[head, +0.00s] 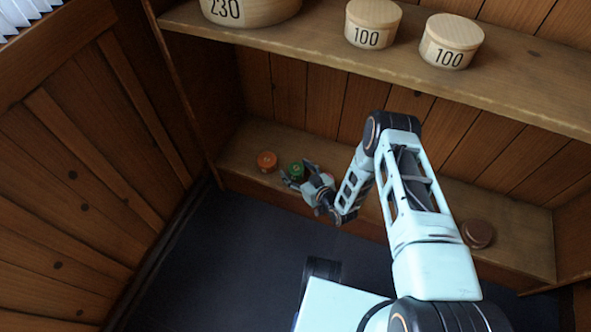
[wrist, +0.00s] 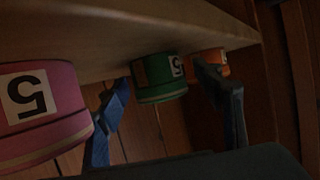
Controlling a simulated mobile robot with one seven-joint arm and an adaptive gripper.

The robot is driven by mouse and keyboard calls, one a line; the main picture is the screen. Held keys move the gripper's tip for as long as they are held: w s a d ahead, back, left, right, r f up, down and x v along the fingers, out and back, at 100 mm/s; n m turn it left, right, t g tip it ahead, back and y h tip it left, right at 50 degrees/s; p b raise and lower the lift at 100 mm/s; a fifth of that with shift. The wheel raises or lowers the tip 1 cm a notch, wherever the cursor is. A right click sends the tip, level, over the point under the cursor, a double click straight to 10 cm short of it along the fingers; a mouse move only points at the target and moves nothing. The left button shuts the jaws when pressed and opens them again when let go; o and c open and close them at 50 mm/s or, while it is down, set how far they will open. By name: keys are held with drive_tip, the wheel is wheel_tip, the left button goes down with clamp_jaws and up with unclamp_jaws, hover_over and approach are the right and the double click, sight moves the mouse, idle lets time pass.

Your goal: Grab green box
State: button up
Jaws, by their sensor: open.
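The green box (head: 296,169) is a small round box on the lower shelf, between an orange box and my gripper. In the wrist view the green box (wrist: 157,78) appears upside down with a white label showing a 5. My gripper (head: 298,176) is open at the green box, one finger to each side of it in the picture. In the wrist view my gripper (wrist: 166,84) frames the box between a blue-looking left finger and a dark right finger. No contact is visible; I cannot tell how deep the box sits between the fingers.
An orange box (head: 267,161) stands close left of the green one. A pink box (wrist: 42,112) labelled 5 is on its other side, mostly hidden by my gripper in the head view. A brown box (head: 478,233) stands far right. The upper shelf (head: 300,49) overhangs.

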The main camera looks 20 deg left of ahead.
drive_tip(key=c, duration=1.2)
drive_tip(key=shift+c, duration=0.2)
drive_tip(key=shift+r, duration=0.1)
